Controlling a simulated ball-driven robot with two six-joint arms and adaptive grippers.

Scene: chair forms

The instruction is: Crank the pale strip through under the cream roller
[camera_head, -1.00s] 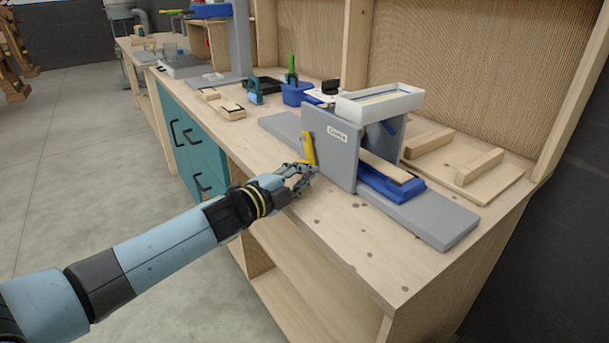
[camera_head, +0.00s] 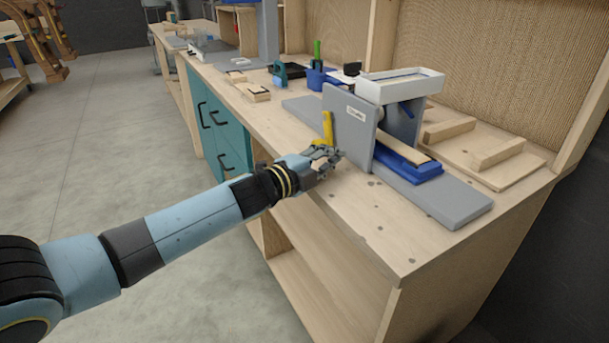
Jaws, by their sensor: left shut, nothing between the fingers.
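The pale strip (camera_head: 402,147) lies on a blue carrier (camera_head: 419,172) at the near right side of a grey press (camera_head: 350,122). Its far end goes out of sight behind the press's side plate. A yellow crank arm (camera_head: 327,128) stands nearly upright on the outer left face of the plate. My left gripper (camera_head: 333,157) is shut and empty at the crank's lower end. I cannot tell whether it touches the crank. My right gripper is out of view.
The press stands on a long grey base (camera_head: 462,205) on the wooden bench (camera_head: 385,232). A white tray (camera_head: 402,83) tops it. A wooden frame (camera_head: 490,158) lies to its right. A blue cup (camera_head: 315,78) and wooden blocks (camera_head: 255,92) lie farther back. The bench front is clear.

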